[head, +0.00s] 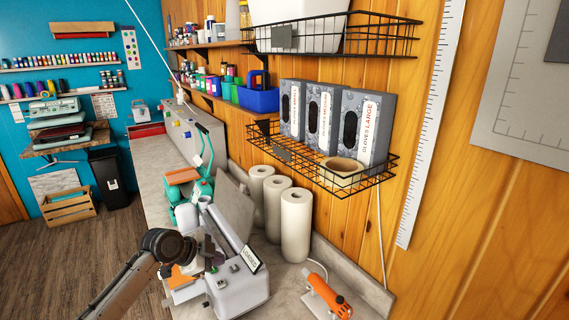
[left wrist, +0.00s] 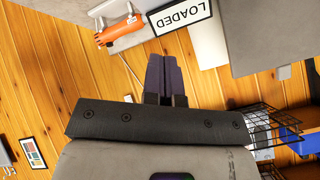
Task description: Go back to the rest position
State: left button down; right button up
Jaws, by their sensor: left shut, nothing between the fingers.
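My left arm comes in from the lower left in the head view. Its gripper (head: 208,252) is beside a grey machine (head: 240,292) with a white tube and a sign reading "LOADED" (head: 252,260). In the left wrist view, the dark fingers of the left gripper (left wrist: 167,76) are together with nothing between them. The "LOADED" sign (left wrist: 182,16) shows just beyond the fingertips there. I cannot tell how far apart they are. My right gripper is in neither view.
Several white rolls (head: 297,225) stand on the bench against the wooden wall. An orange tool (head: 328,297) lies at the bench's near end. A wire shelf (head: 345,182) with glove boxes (head: 322,118) juts out above. Floor (head: 70,260) is open at left.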

pick_arm(q)
jog(key=shift+s+a+f+n, duration=0.15)
jog(key=shift+a+f+n, duration=0.05)
jog(key=shift+n, duration=0.6)
jog(key=s+d+r+n+t+y, duration=0.1)
jog(key=s+r+n+t+y, duration=0.15)
jog(key=r, duration=0.35)
jog(key=s+d+r+n+t+y, duration=0.1)
jog(key=r+n+y, duration=0.15)
jog(key=r, duration=0.35)
jog(key=s+d+r+n+t, duration=0.1)
jog(key=s+r+n+t, duration=0.15)
jog(key=s, duration=0.45)
jog(key=s+a+f+n+g, duration=0.1)
jog(key=s+f+g, duration=0.3)
jog(key=s+f, duration=1.4)
jog(key=s+a+f+n+g+y+p, duration=0.1)
jog(key=s+f+n+g, duration=0.3)
jog(key=s+f, duration=1.3)
jog(key=s+a, duration=0.1)
jog(key=s, duration=0.4)
jog(key=shift+f+n, duration=0.35)
jog(key=shift+f, duration=0.05)
jog(key=shift+a, duration=0.1)
